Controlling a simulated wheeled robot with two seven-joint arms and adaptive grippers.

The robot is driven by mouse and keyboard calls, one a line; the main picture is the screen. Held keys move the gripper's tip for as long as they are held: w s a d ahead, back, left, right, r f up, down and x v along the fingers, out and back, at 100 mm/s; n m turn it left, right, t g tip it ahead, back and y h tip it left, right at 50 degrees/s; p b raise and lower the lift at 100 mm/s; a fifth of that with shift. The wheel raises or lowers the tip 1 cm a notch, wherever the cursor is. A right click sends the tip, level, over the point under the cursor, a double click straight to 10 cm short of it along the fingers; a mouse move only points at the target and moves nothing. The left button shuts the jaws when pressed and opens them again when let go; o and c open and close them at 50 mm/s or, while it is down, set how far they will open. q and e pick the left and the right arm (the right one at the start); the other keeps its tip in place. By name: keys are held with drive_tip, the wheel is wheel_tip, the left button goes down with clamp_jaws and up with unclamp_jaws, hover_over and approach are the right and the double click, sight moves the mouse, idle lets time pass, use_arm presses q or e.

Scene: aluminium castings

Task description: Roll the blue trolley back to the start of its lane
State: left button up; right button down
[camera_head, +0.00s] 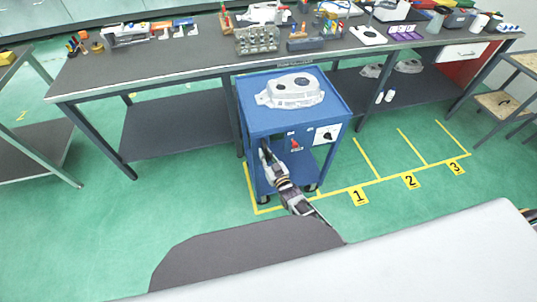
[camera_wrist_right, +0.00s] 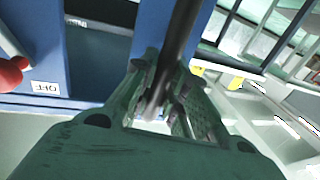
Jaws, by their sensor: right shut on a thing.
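The blue trolley (camera_head: 264,119) stands on the green floor at the left end of the yellow-lined lane (camera_head: 377,181), left of the mark 1 (camera_head: 358,196). A grey metal casting (camera_head: 293,92) lies on its top. My right gripper (camera_head: 265,152) is at the trolley's near side, towards its left corner. In the right wrist view, the gripper (camera_wrist_right: 155,100) is shut on a dark bar, the trolley's handle (camera_wrist_right: 183,30). The trolley's blue body shows behind it. The fingers hide part of the bar. My left gripper is not in view.
A long dark workbench (camera_head: 190,62) with parts and tools runs behind the trolley. The trolley's front carries a red switch (camera_head: 295,145) and a dial panel (camera_head: 327,134). The lane right of the trolley, past marks 2 (camera_head: 410,181) and 3 (camera_head: 456,168), is clear.

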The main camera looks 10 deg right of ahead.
drive_tip(key=shift+a, duration=0.55)
drive_tip(key=shift+s, duration=0.1)
drive_tip(key=c, duration=1.9)
unclamp_jaws()
drive_tip(key=o, duration=0.5)
drive_tip(key=shift+a, duration=0.15)
drive_tip(key=shift+s+d, duration=0.25)
drive_tip(key=shift+s, duration=0.05)
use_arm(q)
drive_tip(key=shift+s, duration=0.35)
use_arm(e)
drive_tip(key=shift+v, duration=5.65)
